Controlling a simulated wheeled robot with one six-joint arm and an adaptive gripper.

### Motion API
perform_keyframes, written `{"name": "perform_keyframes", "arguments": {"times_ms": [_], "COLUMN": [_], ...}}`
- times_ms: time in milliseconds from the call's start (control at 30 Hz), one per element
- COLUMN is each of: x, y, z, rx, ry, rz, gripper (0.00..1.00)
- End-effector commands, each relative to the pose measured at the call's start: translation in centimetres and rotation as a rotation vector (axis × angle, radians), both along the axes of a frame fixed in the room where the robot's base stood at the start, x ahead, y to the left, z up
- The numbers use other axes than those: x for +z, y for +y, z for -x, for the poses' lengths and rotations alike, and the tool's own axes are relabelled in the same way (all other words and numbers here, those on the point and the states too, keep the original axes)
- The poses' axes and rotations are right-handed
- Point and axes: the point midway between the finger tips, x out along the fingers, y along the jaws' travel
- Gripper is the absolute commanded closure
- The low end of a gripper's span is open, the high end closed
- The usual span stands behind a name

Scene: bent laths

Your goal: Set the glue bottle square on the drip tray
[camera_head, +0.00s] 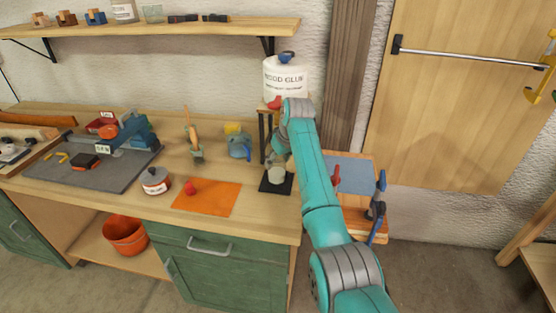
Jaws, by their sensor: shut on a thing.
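A pale round glue bottle (277,174) shows at the black drip tray (267,187), below the big white wood glue container (285,80) on its stand. My gripper (281,155) reaches down from my teal arm to the top of the bottle and is shut on it. My wrist hides most of the fingers and part of the bottle. The bottle looks about upright. I cannot tell whether its base rests flat on the tray or sits square to its edges. The container's red tap (274,102) is just above my wrist.
An orange mat (215,198) with a small red piece (191,187) lies left of the tray. A labelled tin (155,181), a blue-grey jug (240,145) and a brush (190,130) stand nearby. A red-handled clamp (337,178) is right of my arm.

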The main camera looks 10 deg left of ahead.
Motion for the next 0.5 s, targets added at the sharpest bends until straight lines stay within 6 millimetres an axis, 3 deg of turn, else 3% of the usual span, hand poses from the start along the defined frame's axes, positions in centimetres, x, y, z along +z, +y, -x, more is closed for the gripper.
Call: {"name": "perform_keyframes", "arguments": {"times_ms": [500], "x": [-0.82], "y": [0.01], "z": [-0.01], "rx": [0.0], "ry": [-0.001], "rz": [-0.001], "gripper": [0.85]}}
